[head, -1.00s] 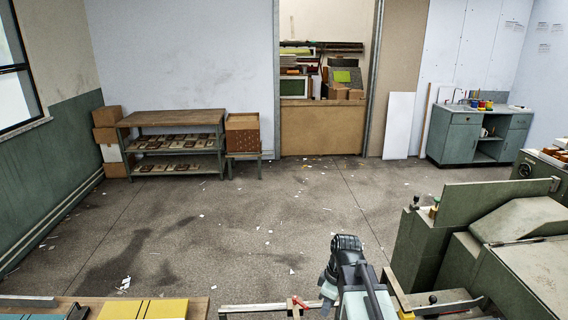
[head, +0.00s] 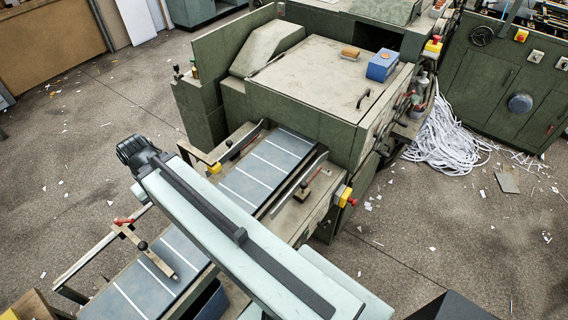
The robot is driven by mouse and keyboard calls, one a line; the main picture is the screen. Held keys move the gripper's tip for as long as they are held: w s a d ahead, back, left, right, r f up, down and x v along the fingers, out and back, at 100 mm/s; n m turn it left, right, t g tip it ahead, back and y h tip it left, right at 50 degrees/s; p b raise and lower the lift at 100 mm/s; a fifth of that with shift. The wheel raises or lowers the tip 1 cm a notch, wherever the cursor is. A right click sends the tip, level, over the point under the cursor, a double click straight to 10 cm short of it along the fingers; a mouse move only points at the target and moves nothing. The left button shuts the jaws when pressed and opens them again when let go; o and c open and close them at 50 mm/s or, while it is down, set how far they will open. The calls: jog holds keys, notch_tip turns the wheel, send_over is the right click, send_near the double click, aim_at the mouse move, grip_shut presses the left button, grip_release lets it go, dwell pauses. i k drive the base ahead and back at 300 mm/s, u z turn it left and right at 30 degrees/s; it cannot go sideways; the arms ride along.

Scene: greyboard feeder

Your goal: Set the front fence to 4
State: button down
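The feeder table carries a blue-grey bed with white cross lines (head: 262,168), which continues at the lower left (head: 136,290). A long metal rail (head: 98,248) runs along the left side of the lower bed. A bracket with a red lever and a black knob (head: 150,256) reaches from it across the bed. Another rail (head: 300,183) lies along the right side of the upper bed, beside a black knob (head: 302,191). I cannot tell which is the front fence, and no scale number is readable. My arm crosses over the bed and hides its middle; my gripper is not visible.
The green machine (head: 320,85) stands behind the upper bed, with a blue box (head: 382,66) on top. A yellow and red switch (head: 344,196) sticks out at the table's right. Paper strips (head: 448,135) heap on the floor at the right. The floor in front right is mostly clear.

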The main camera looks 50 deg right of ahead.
aim_at(300, 192)
jog(key=z, duration=1.65)
jog(key=k, duration=0.35)
jog(key=z, duration=0.1)
jog(key=i, duration=0.35)
jog(key=u, duration=0.05)
jog(key=k, duration=0.2)
jog(key=u, duration=0.05)
